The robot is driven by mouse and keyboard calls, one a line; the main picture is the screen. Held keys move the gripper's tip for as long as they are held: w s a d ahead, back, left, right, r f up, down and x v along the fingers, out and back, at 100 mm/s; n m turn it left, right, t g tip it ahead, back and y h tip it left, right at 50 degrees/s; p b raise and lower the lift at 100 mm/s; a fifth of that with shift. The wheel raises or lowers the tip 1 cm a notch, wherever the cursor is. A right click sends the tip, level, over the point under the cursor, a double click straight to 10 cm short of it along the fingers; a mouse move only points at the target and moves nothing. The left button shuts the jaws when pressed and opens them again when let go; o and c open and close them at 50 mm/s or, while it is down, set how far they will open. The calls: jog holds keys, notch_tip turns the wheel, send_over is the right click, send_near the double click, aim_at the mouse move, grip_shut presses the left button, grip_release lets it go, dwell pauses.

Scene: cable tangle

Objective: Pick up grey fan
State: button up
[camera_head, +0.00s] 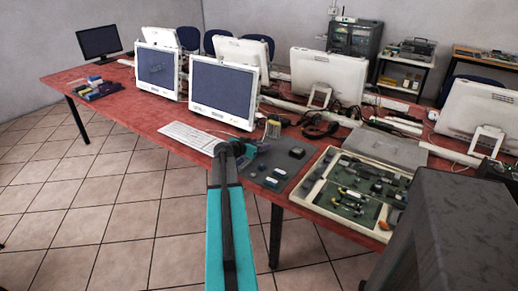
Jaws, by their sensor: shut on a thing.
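My teal and black arm reaches up from the bottom of the view to the front edge of the red table (140,107). My gripper (246,154) is at its far end, low over the table between the white keyboard and a dark grey mat. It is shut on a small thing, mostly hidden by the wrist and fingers. I cannot make out a grey fan clearly, and I cannot tell whether the held thing is the fan or whether it touches the table.
The white keyboard (191,137) lies left of my gripper, with a monitor (222,93) behind. The dark mat (279,166) holds small dark boxes (297,153). A shallow tray (296,193) of parts is to the right. A large dark box-like shape (455,235) fills the lower right.

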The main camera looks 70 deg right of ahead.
notch_tip(320, 180, up, 2)
jog(key=s+a, duration=0.3)
jog(key=s+a+b, duration=0.1)
jog(key=s+a, duration=0.2)
jog(key=s+a+r+b, duration=0.1)
jog(key=s+a, duration=0.2)
jog(key=shift+s+a, duration=0.2)
jog(key=shift+s+r, duration=0.1)
jog(key=shift+r, duration=0.1)
jog(key=shift+p, duration=0.9)
jog(key=shift+s+r+p, duration=0.1)
jog(key=shift+s+p, duration=0.05)
jog(key=shift+p, duration=0.6)
jog(key=p, duration=0.5)
jog(key=shift+s+a+r, duration=0.1)
jog(key=shift+s+a, duration=0.1)
jog(key=shift+s, duration=0.15)
jog(key=a+p, duration=0.1)
jog(key=p, duration=0.4)
jog(key=shift+s, duration=0.3)
jog(key=shift+s+a+f+p, duration=0.1)
jog(key=shift+a+f+p, duration=0.15)
jog(key=shift+p, duration=0.8)
